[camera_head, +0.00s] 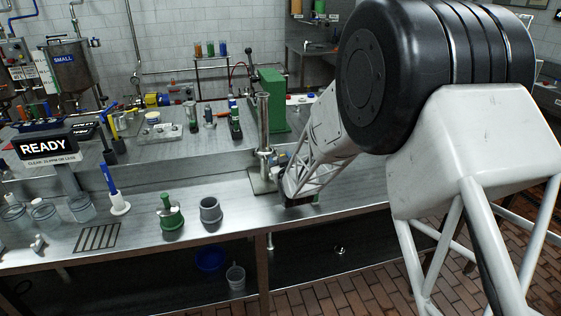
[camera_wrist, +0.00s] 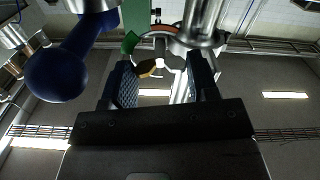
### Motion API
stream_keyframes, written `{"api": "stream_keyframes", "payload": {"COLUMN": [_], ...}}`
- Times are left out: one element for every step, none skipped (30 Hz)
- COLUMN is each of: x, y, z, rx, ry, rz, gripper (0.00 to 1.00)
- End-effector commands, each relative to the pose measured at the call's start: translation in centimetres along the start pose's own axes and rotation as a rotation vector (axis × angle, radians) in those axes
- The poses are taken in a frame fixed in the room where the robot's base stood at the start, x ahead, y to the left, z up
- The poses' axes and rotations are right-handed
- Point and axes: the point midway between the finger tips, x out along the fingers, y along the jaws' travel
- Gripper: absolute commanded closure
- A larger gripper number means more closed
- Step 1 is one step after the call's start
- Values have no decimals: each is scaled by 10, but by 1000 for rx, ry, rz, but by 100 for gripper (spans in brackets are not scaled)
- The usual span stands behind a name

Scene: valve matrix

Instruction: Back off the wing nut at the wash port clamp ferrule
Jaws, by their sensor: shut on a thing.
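The steel column with the clamp ferrule (camera_head: 264,125) stands upright on a plate on the bench, in the middle of the head view. My gripper (camera_head: 281,163) is at its lower right side, partly hidden by my arm. In the wrist view, my gripper's two fingers (camera_wrist: 164,76) reach up to the round silver clamp (camera_wrist: 178,42). A small brass-coloured piece, which looks like the wing nut (camera_wrist: 147,68), shows between the fingers, close to the left one. The fingers are shut on it, though the contact is partly hidden.
A blue ball-ended handle (camera_wrist: 55,75) is close to the left of my fingers in the wrist view. A green press (camera_head: 271,100) stands behind the column. A green pot (camera_head: 171,215) and a grey cup (camera_head: 210,210) stand on the front bench. The sign (camera_head: 48,146) reads READY.

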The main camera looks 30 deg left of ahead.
Motion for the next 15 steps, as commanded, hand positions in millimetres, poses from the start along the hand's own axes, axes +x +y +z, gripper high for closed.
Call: {"api": "stream_keyframes", "payload": {"x": [0,0,0,0,0,0,0,0,0,0,0,0,0,0,0], "y": [0,0,0,0,0,0,0,0,0,0,0,0,0,0,0], "z": [0,0,0,1,1,1,1,0,0,0,0,0,0,0,0], "rx": [-35,-57,-87,-110,-131,-157,-175,-194,-214,-229,-242,-258,-267,-276,-286], "ry": [0,0,-1,-1,-1,-1,-1,-1,-1,-1,-1,-1,-1,-1,-1], "rz": [0,0,0,0,0,0,0,0,0,0,0,0,0,0,0], "gripper": [70,70,70,70,70,70,70,70,70,70,70,70,70,70,70]}}
